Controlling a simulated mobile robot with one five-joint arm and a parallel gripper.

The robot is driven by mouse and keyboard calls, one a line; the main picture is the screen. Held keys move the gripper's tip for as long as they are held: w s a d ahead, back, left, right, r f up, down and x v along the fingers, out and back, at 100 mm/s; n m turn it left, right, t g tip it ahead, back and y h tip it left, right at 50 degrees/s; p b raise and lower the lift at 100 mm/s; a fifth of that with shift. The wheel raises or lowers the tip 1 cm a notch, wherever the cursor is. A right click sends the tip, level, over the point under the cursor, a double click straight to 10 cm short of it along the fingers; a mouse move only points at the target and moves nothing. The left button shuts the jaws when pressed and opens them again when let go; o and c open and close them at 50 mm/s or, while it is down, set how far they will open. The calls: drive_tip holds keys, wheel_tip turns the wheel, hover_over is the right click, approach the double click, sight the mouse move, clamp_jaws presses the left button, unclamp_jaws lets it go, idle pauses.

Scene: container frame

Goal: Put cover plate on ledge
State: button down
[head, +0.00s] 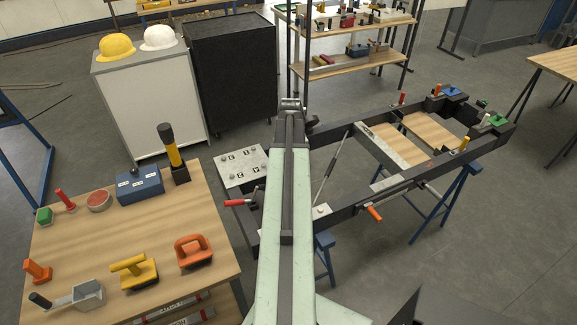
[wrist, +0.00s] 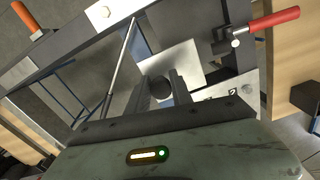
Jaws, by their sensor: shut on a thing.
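My gripper (wrist: 161,82) is shut on the dark round knob (wrist: 160,88) of a plain light-grey plate, which I take to be the cover plate (wrist: 184,58). The plate shows beyond the fingers in the wrist view, close to the dark frame. I cannot tell whether it touches anything. In the head view my arm hides the plate, and the gripper's fingertips cannot be made out. The dark frame (head: 352,203) stands on blue trestles. A light plate with several black marks (head: 243,168) lies at its near left end. I cannot tell which part is the ledge.
A red-handled clamp (head: 241,202) sits on the frame, also right of my gripper in the wrist view (wrist: 272,20). An orange-handled clamp (head: 374,213) is on the near beam. A thin strut (head: 330,170) crosses nearby. A wooden workbench (head: 190,220) with tools stands left.

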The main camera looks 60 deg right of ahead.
drive_tip(key=w+a+f+b, duration=0.1)
drive_tip(key=f+b, duration=0.2)
drive_tip(key=a+f+b, duration=0.1)
drive_tip(key=f+b, duration=0.2)
drive_tip(key=w+a+f+b, duration=0.1)
drive_tip(key=f+b, duration=0.3)
drive_tip(key=shift+w+a, duration=0.25)
drive_tip(key=shift+w, duration=0.05)
drive_tip(key=shift+w+a+f+b, duration=0.15)
drive_tip(key=shift+a+f+b, duration=0.05)
drive_tip(key=shift+f+b, duration=0.1)
drive_tip(key=shift+d+f+b, duration=0.1)
drive_tip(key=shift+f+b, duration=0.35)
drive_tip(key=shift+f+b, duration=0.3)
idle(0.8)
drive_tip(key=c, duration=1.1)
unclamp_jaws()
drive_tip(key=shift+o, duration=0.2)
drive_tip(key=shift+r, duration=0.15)
wheel_tip(320, 180, up, 8)
drive_tip(key=p, duration=0.8)
drive_tip(key=shift+f, duration=0.2)
